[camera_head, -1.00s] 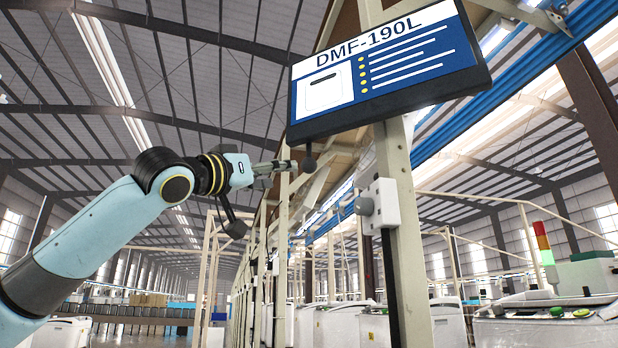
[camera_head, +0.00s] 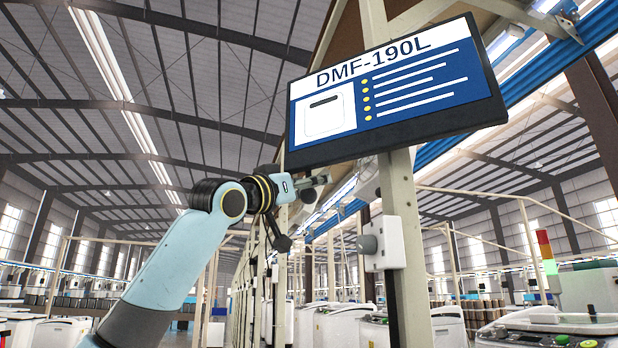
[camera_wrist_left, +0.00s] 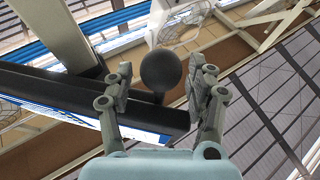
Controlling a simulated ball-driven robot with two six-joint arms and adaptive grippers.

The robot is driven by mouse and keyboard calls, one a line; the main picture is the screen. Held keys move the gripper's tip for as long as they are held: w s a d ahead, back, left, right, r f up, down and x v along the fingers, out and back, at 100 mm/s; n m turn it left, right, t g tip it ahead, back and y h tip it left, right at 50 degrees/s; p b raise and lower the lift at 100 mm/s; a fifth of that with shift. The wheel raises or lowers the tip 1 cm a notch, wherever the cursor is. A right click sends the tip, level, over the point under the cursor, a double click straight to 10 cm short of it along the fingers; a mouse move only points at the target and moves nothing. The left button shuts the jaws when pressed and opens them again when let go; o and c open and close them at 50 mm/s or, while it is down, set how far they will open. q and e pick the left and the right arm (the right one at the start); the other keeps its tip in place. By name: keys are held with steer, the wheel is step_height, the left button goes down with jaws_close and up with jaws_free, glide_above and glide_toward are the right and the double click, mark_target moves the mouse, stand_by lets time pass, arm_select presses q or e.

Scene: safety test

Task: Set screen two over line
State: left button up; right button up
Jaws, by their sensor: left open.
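The screen (camera_head: 400,85), labelled DMF-190L, hangs tilted high at centre right in the head view. A dark ball knob (camera_head: 308,194) shows below its lower left edge. My left gripper (camera_head: 318,181) is at that lower left edge, pointing right. In the left wrist view, the dark screen frame (camera_wrist_left: 90,95) crosses the left side. The ball knob (camera_wrist_left: 161,71) shows between the two fingertips of my left gripper (camera_wrist_left: 160,78), with visible gaps on both sides. The gripper is open; whether the knob is fully between the fingers in depth is unclear. My right gripper is out of view.
A beige post (camera_head: 405,260) stands behind the screen, with a white box (camera_head: 384,244) on it. A blue rail (camera_head: 535,60) runs overhead at the right. White machines (camera_head: 345,325) line the floor, and a signal tower (camera_head: 545,252) stands at the right.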

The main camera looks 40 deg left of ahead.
arm_select(q)
steer(key=shift+c, duration=0.4)
jaws_close()
steer(key=shift+f, duration=0.1)
